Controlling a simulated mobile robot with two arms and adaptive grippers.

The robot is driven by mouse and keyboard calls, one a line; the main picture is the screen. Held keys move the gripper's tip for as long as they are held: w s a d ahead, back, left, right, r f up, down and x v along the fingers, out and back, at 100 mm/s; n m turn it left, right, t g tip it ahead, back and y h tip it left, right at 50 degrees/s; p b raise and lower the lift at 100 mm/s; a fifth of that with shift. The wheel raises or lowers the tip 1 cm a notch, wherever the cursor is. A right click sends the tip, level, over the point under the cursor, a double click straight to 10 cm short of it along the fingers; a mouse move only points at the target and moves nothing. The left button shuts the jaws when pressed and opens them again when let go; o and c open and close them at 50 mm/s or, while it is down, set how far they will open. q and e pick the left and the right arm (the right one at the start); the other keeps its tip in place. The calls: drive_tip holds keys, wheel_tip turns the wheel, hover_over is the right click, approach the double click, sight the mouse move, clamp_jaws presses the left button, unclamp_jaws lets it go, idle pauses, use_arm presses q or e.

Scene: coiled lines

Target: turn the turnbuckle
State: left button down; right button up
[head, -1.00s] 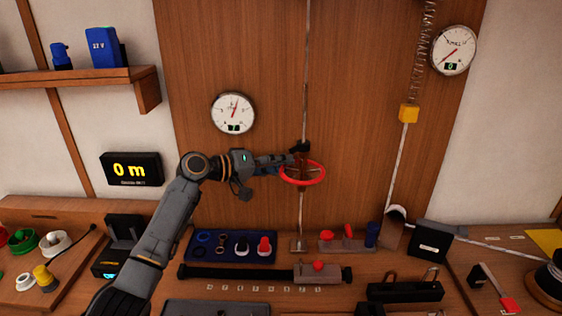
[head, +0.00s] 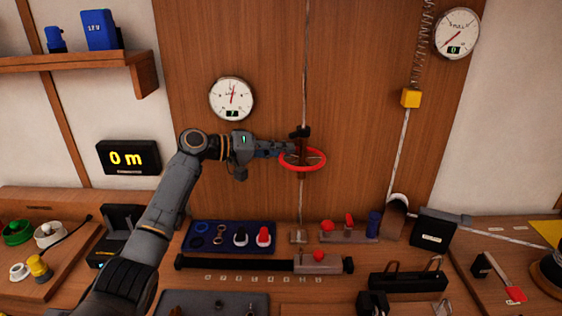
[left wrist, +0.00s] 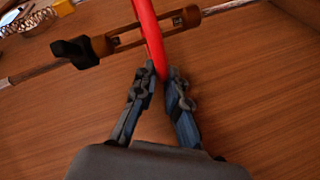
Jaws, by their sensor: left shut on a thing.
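The turnbuckle (left wrist: 128,38) is a brown open frame on a thin line, with a red ring wheel (head: 305,169) around it. It hangs upright before the wooden panel in the head view; the wheel also crosses the top of the left wrist view (left wrist: 148,30). My left gripper (head: 283,153) reaches in from the left at the wheel's left side. In the left wrist view its fingertips (left wrist: 160,78) are closed on the red rim. A black clamp-like part (head: 299,132) sits on the line just above the wheel. My right gripper is not in view.
A round dial (head: 231,99) is on the panel left of the line. A spring with a yellow block (head: 411,98) and another dial (head: 457,34) are at the right. The bench below holds a blue tray (head: 210,249) and several tools. The panel around the wheel is mostly clear.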

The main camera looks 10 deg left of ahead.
use_arm(q)
drive_tip(key=shift+w+d+f+m+g+h+b, duration=0.15)
drive_tip(key=shift+m+g+h+b, duration=0.1)
drive_tip(key=shift+m+g+b, duration=0.15)
drive_tip(key=shift+w+d+f+m+g+h+b, duration=0.15)
drive_tip(key=shift+m+g+h+b, duration=0.15)
drive_tip(key=shift+g, duration=0.2)
drive_tip(key=shift+a, duration=0.1)
drive_tip(key=c, duration=1.4)
unclamp_jaws()
drive_tip(key=shift+r, duration=0.1)
drive_tip(key=shift+a+r, duration=0.1)
drive_tip(key=shift+a, duration=0.05)
drive_tip(key=v, duration=1.2)
drive_tip(key=shift+o, duration=0.3)
